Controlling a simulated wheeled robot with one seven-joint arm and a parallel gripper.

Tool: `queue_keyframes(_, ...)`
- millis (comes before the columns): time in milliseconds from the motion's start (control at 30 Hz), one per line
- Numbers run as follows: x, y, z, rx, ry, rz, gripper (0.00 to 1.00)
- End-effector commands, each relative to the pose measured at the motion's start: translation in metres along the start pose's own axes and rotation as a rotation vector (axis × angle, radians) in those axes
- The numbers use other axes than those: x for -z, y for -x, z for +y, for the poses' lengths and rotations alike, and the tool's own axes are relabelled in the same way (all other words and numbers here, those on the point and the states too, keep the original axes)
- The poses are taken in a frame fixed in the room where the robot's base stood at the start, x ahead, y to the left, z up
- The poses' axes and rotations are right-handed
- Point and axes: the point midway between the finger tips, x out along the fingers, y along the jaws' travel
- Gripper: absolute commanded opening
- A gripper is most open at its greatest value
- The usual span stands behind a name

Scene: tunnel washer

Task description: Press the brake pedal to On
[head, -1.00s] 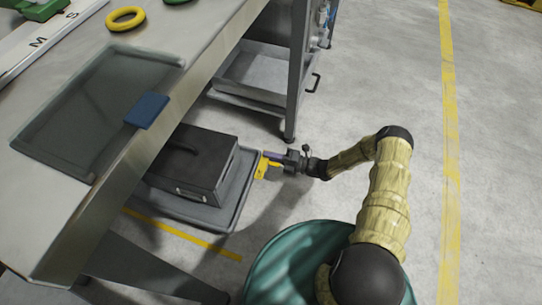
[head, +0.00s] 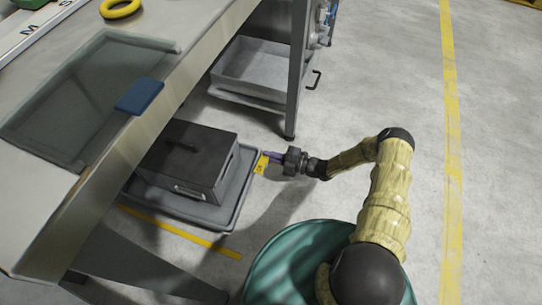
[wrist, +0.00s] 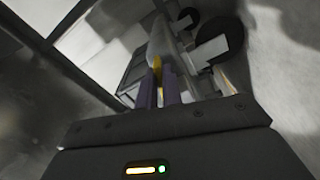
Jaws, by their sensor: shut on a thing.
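The yellow brake pedal (head: 261,165) sticks out at the right edge of a low grey dolly (head: 226,217) under the workbench. My gripper (head: 270,156) reaches it from the right, low over the floor. In the wrist view the two purple fingers (wrist: 159,92) are shut on a yellow piece (wrist: 157,66), which appears to be the pedal. The fingers hide part of it, and I cannot read its On or Off position. A dark wheel (wrist: 222,40) shows beyond the fingers at the right.
A dark lidded box (head: 190,160) stands on the dolly. The bench (head: 190,90) overhangs it, and a bench leg (head: 291,100) stands behind my gripper. A grey tray (head: 250,70) sits on a low shelf. The floor to the right is clear.

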Motion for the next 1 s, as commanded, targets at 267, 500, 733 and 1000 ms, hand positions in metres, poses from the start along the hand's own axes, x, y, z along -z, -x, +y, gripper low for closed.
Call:
queue_keyframes(267,0.0,0.001,-0.001,0.002,-0.002,-0.002,0.29)
queue_keyframes(500,0.0,0.001,0.0,0.001,-0.001,-0.002,0.29)
queue_keyframes(733,0.0,0.022,0.002,0.001,0.0,-0.005,0.29)
queue_keyframes(1000,0.0,0.074,0.003,0.002,0.0,-0.005,0.29)
